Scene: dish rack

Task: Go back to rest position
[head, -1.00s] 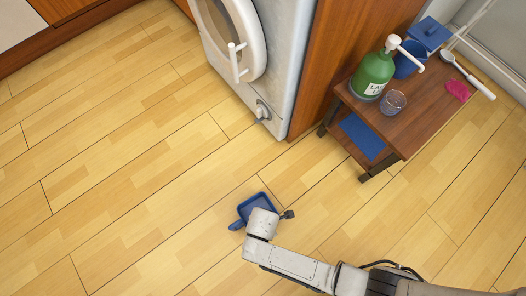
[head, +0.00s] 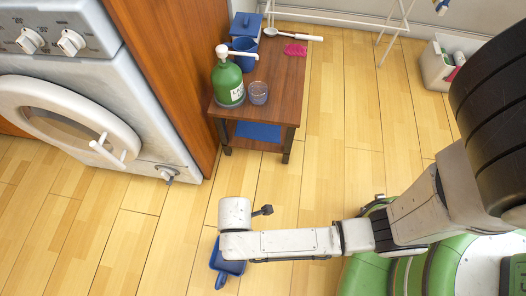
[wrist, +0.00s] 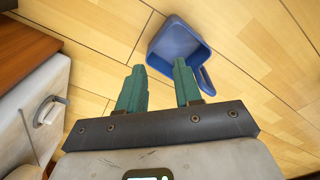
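My gripper (wrist: 159,64) is open in the wrist view, its two green fingers apart with nothing between them. A blue dustpan (wrist: 175,42) lies on the wooden floor beyond the fingertips, its handle toward the right. In the head view the dustpan (head: 229,266) is partly hidden under the end of my arm. My fingers do not show in the head view; only the white wrist end of my arm shows above the floor, with the arm stretched out to the left from my body.
A wooden side table (head: 284,85) holds a green pump bottle (head: 229,83), a glass (head: 258,93), a blue cup (head: 243,56) and a pink cloth (head: 295,49). A washing machine (head: 165,130) stands at left. A white bin (head: 440,68) stands at upper right. Floor between table and bin is clear.

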